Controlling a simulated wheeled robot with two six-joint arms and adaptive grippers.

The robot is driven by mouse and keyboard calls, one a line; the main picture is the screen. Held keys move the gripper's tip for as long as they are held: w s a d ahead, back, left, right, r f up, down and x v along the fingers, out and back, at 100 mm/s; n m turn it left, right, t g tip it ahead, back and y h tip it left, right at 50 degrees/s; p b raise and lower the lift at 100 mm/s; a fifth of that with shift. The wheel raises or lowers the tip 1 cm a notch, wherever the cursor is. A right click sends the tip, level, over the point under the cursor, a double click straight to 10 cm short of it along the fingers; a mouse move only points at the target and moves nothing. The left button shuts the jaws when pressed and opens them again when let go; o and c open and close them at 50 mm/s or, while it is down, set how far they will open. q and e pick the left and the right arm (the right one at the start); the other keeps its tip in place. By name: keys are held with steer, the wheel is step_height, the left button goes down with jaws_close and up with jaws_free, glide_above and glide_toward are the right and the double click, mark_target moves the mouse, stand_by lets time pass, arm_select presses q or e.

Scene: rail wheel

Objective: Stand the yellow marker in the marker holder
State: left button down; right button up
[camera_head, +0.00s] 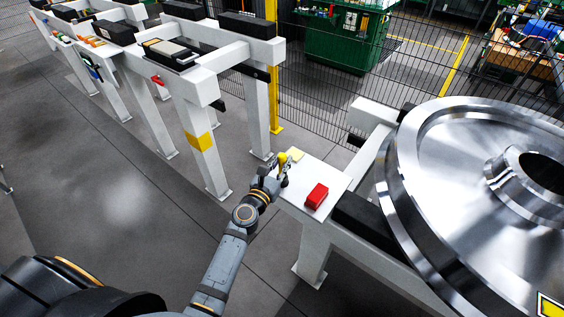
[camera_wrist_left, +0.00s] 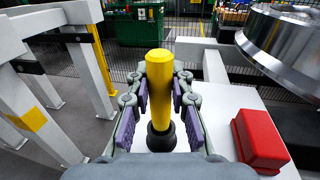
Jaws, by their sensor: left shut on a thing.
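The yellow marker (camera_wrist_left: 155,85) stands upright between the fingers of my left gripper (camera_wrist_left: 158,100) in the wrist view. It also shows as a small yellow shape (camera_head: 283,157) in the head view. My left gripper (camera_head: 284,172) is shut on it above the white table top (camera_head: 338,184). A round black piece (camera_wrist_left: 161,138) is at the marker's lower end. I cannot tell whether it is part of the marker or a separate holder. No other marker holder is clearly seen. My right gripper is not in view.
A red block (camera_head: 316,197) lies on the table top, right of my gripper. A large steel wheel (camera_head: 480,200) stands to the right. White frame posts (camera_head: 200,150) stand to the left.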

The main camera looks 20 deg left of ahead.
mark_target(280, 172)
arm_select(q)
steer(key=shift+f+b, duration=1.65)
steer(key=shift+f, duration=0.1)
stand_by(1.5)
steer(key=c, duration=1.1)
jaws_free()
steer(key=s, duration=0.4)
steer(key=s+a, duration=0.1)
steer(key=s, duration=0.7)
steer(key=shift+a, duration=0.35)
steer(key=shift+r, duration=0.1)
